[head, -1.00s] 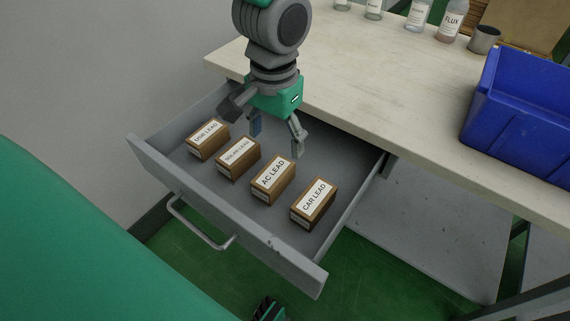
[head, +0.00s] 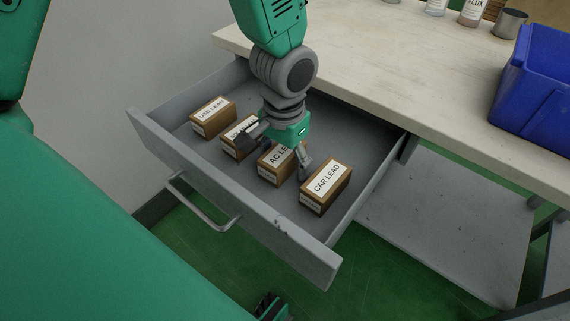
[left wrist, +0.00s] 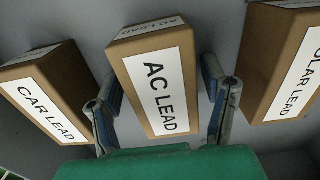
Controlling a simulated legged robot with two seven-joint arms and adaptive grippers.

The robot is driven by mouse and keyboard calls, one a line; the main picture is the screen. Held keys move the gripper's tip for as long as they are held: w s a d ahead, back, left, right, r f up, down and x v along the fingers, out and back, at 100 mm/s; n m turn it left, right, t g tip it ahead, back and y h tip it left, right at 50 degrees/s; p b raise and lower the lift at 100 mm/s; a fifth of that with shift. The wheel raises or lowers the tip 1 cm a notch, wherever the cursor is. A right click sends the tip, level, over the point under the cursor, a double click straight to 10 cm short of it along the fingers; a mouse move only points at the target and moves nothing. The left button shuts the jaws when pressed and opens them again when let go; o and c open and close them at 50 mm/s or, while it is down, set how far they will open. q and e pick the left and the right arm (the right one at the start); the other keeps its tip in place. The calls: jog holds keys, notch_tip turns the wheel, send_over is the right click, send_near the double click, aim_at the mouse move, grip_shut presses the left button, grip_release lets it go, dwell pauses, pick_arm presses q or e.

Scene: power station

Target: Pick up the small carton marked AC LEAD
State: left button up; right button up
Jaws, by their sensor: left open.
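The carton marked AC LEAD (head: 268,172) is a small brown box with a white label. It stands in the open grey drawer between the SOLAR LEAD and CAR LEAD cartons. My left gripper (head: 284,162) is over it, open, and hides part of its label. In the left wrist view the AC LEAD carton (left wrist: 152,85) lies between the two open fingers of my left gripper (left wrist: 165,105), with a gap on its right side; the left finger is close to it.
The CAR LEAD carton (head: 326,186) stands close on the right, the SOLAR LEAD carton (head: 236,148) and USB LEAD carton (head: 213,118) on the left. The drawer (head: 230,210) has free floor behind them. A blue bin (head: 540,90) stands on the bench (head: 420,95).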

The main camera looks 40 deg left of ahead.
pick_arm(q)
jog(key=shift+a+f, duration=0.1)
jog(key=shift+a, duration=0.15)
jog(key=c, duration=1.3)
jog(key=shift+d, duration=0.15)
